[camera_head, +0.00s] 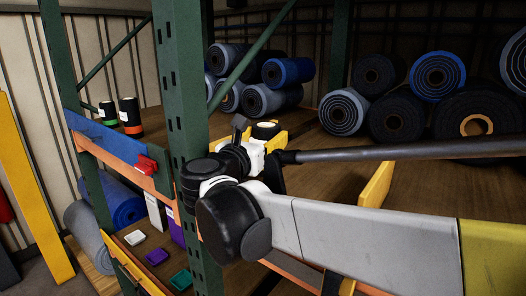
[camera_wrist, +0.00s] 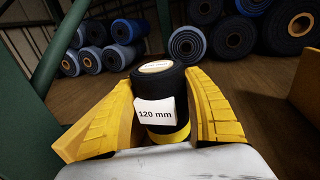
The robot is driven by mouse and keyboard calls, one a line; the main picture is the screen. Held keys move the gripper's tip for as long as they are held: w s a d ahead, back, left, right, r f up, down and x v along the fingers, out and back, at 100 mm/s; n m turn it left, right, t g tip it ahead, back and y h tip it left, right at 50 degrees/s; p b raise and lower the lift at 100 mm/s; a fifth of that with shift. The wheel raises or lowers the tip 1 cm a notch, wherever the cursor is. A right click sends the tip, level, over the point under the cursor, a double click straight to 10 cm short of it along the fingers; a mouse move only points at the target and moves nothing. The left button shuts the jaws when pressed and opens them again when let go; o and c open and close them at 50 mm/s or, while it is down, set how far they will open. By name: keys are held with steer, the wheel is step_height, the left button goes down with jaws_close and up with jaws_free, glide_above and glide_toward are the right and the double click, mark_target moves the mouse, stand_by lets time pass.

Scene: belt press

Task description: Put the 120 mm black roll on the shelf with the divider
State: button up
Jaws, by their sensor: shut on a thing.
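The 120 mm black roll (camera_wrist: 172,85) stands upright between the yellow fingers of my gripper (camera_wrist: 162,78). It has a white "120 mm" label, a pale round top and a yellow band near its base. My gripper is shut on it. In the head view only the roll's top (camera_head: 266,130) shows, behind my wrist. A yellow upright panel (camera_head: 377,185), apparently the divider, stands on the brown shelf (camera_head: 330,185) right of my gripper. The panel also shows at the right edge of the wrist view (camera_wrist: 304,75). Whether the roll's base touches the shelf is hidden.
A green rack post (camera_head: 183,100) rises close left of my wrist. Large blue and black rolls (camera_head: 375,72) lie along the shelf's back. Two small black rolls (camera_head: 130,115) stand in the left bay, above a red clip (camera_head: 146,164). Bare shelf shows in front of the large rolls.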

steer(key=shift+w+a+f, duration=0.1)
steer(key=shift+a+f, duration=0.2)
steer(key=shift+f, duration=0.25)
step_height(320, 180, down, 3)
steer(key=shift+f, duration=0.2)
steer(key=o, duration=1.4)
steer(key=shift+f, duration=0.1)
